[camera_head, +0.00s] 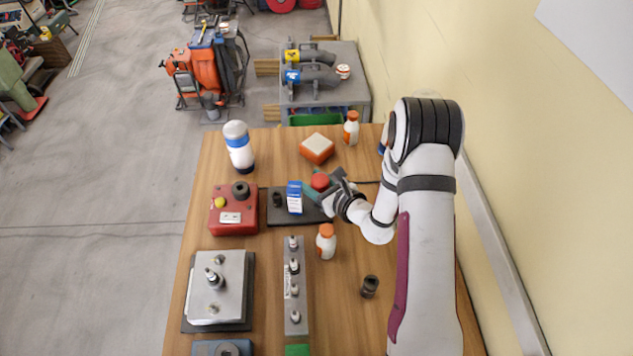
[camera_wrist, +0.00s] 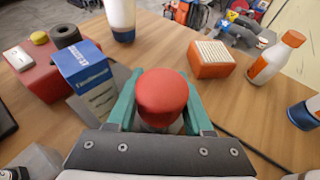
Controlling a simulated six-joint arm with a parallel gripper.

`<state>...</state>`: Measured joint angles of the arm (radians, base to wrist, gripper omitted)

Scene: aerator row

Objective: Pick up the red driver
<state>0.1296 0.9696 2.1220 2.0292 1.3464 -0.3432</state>
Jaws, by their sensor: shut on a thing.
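The red driver (camera_wrist: 162,95) is held between the two green fingers of my gripper (camera_wrist: 160,118) in the wrist view. Its rounded red top faces the camera, and its lower part is hidden by the gripper. In the head view the red driver (camera_head: 320,182) shows as a red knob at the end of my gripper (camera_head: 326,192), over the right part of a dark plate (camera_head: 282,216). I cannot tell whether its lower end touches the plate.
A blue and white box (camera_head: 294,197) stands just left of the driver. A red box with a yellow button (camera_head: 233,217) is farther left. An orange-capped bottle (camera_head: 326,241) stands close in front. An orange and white block (camera_head: 317,148) lies behind.

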